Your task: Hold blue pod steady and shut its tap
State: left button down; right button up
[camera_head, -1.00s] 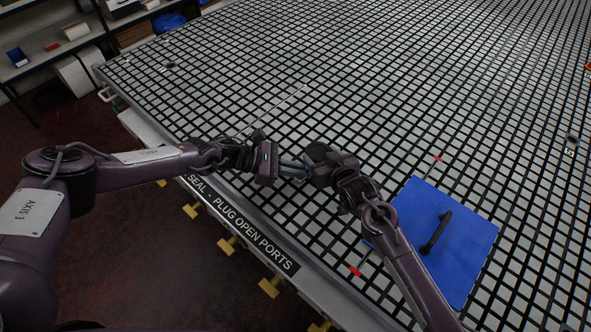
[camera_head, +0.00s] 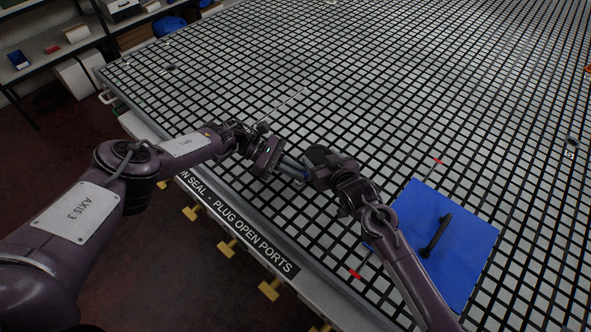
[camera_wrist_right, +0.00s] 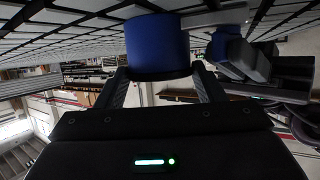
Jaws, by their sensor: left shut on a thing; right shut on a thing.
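The blue pod (camera_wrist_right: 157,46) hangs under the grid in the right wrist view, between the fingers of my right gripper (camera_wrist_right: 160,82), which is shut on it. A grey bar (camera_wrist_right: 214,18) runs from the pod's upper right to a smaller blue part (camera_wrist_right: 226,44), perhaps the tap. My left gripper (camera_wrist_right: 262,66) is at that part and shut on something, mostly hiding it. In the head view my left gripper (camera_head: 287,165) and right gripper (camera_head: 309,172) meet nose to nose near the table's front edge. The pod is mostly hidden there. The tap's setting cannot be told.
The black grid table (camera_head: 400,90) is mostly clear. A blue plate (camera_head: 462,240) with a black handle (camera_head: 436,235) lies beside my right forearm. Brass knobs (camera_head: 227,247) stick out below the front edge. Shelves (camera_head: 60,50) stand at the upper left.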

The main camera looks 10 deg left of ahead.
pick_arm(q)
jog(key=shift+s, duration=0.1)
jog(key=c, duration=1.5)
grip_release()
jog(key=shift+n, duration=0.3)
